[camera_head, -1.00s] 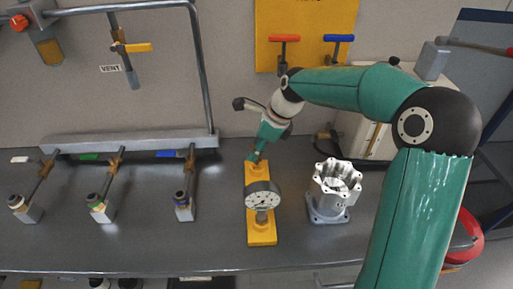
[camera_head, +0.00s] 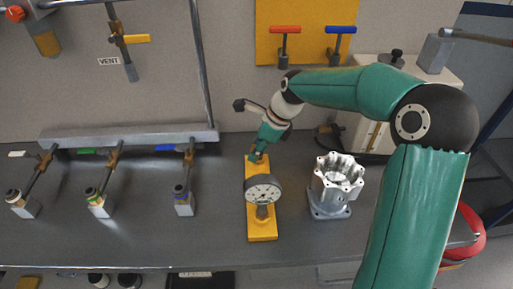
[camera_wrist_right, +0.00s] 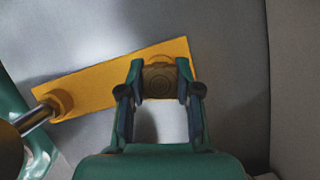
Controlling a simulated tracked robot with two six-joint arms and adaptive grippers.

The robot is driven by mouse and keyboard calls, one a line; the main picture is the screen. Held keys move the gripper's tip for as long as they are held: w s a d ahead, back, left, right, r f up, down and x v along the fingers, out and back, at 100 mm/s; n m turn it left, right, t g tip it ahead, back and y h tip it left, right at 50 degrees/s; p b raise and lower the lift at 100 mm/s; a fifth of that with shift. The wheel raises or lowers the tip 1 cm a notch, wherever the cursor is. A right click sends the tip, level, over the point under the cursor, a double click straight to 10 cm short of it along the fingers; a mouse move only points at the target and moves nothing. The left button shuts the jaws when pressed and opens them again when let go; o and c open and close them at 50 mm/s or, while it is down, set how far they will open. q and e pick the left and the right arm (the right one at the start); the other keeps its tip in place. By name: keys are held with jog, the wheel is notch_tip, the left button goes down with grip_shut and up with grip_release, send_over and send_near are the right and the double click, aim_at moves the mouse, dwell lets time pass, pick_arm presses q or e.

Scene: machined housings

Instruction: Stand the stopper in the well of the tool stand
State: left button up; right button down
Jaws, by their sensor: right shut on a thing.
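My right gripper (camera_wrist_right: 160,85) is shut on the stopper (camera_wrist_right: 161,80), a round brown plug seen end-on between the two fingers in the wrist view. In the head view the right gripper (camera_head: 259,153) points down at the far end of the yellow tool stand (camera_head: 262,233). The tool stand also shows in the wrist view (camera_wrist_right: 100,86), with a raised collar partly visible beside the stopper. The fingers and stopper hide the well, so I cannot tell how far the stopper is inside it. My left gripper is out of view.
Several valves with coloured tags line the left of the bench. The bench (camera_head: 140,240) in front is clear.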

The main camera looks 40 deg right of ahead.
jog(key=shift+f, duration=0.25)
jog(key=c, duration=0.7)
grip_release()
jog(key=v, duration=1.2)
jog(key=shift+w, duration=0.1)
